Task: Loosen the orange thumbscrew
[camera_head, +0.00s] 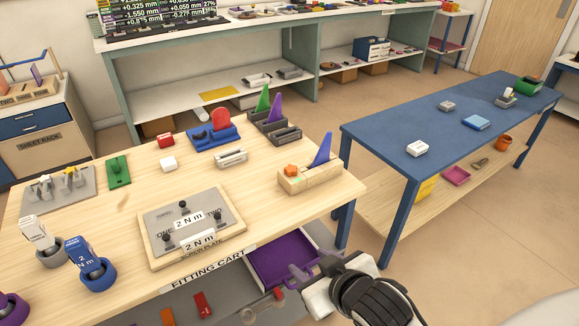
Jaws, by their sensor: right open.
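The orange thumbscrew (291,170) is a small lobed knob on top of a light wooden block (310,181). The block stands near the right edge of the wooden bench top, and a blue triangular piece (322,151) stands up from it beside the thumbscrew. My right gripper (294,279) is open, with purplish fingers, low in front of the bench by the purple drawer. It is below and well apart from the thumbscrew, and nothing shows between its fingers. My left gripper is not in view.
A screw plate (153,254) lies on the bench front, with "2 N m" tags on it. A white clamp-like part (231,157) and dark slotted blocks (275,130) stand behind the wooden block. The open purple drawer (288,258) juts below the bench edge. A blue table (380,134) is to the right.

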